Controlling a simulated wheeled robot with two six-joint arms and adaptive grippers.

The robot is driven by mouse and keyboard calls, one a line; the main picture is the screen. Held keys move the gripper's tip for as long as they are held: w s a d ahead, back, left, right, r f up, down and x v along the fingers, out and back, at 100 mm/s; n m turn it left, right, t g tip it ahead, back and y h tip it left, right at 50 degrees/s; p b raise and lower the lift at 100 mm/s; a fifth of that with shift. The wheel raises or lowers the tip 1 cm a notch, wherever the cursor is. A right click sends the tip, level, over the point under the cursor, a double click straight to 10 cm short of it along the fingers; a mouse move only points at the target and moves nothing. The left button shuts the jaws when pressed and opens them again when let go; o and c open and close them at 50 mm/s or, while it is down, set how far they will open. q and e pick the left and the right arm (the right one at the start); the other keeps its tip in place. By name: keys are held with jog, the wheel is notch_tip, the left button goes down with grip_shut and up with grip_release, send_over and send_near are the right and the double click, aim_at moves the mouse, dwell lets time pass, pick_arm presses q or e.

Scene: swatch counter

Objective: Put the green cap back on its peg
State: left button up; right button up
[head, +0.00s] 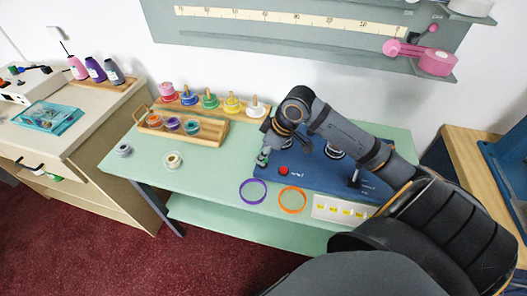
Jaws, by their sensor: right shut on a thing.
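My right gripper (264,152) reaches over the left edge of the blue base (315,175) and points down. It is shut on a small greenish thing (263,159), which looks like the green cap; the fingers hide most of it. I cannot tell whether it touches the surface below. Dark upright parts (355,174) stand on the blue base, partly behind my right arm; I cannot tell which is the cap's peg. A red button (283,170) sits on the base beside the gripper. My left gripper is not in view.
A wooden rack (185,129) holds small coloured pots, and several coloured spools (210,100) stand behind it. A purple ring (253,191) and an orange ring (292,200) lie near the front edge. A pale roll (173,160) lies left on the green counter (215,165).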

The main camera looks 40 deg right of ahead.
jog(key=shift+f+b, duration=0.55)
jog(key=shift+f, duration=0.5)
jog(key=o, duration=0.8)
jog(key=shift+r, duration=0.1)
notch_tip(320, 180, up, 7)
jog(key=p, duration=0.8)
